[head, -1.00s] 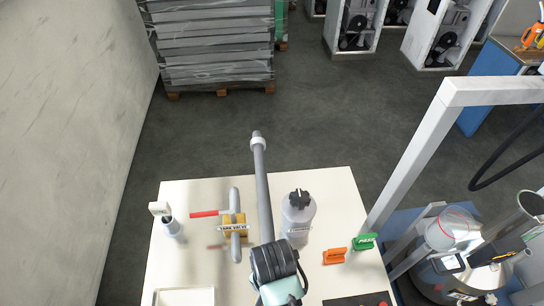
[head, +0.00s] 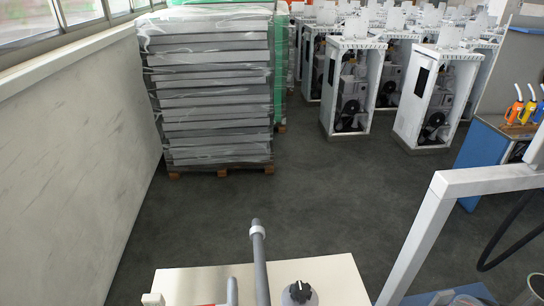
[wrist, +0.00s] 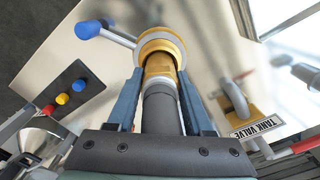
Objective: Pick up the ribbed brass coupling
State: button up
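In the wrist view my gripper (wrist: 160,76) has its two blue fingers spread on either side of a brass part (wrist: 160,66), which looks like the ribbed brass coupling. A dark grey cylinder (wrist: 160,108) runs from it toward the palm. A wider brass ring (wrist: 166,42) lies just beyond, with a lever ending in a blue knob (wrist: 88,29). The fingertips are very close to the brass sides; narrow gaps seem to show, and contact is unclear. The head view shows neither the coupling nor my gripper.
A black box with coloured buttons (wrist: 68,92) lies left, and a labelled tank valve (wrist: 235,106) right, in the wrist view. In the head view, the white table (head: 345,281) holds a grey upright pipe (head: 259,262) and black-capped bottle (head: 299,293). A white frame (head: 425,225) stands right.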

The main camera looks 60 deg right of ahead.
grip_shut()
jog(key=shift+r, duration=0.1)
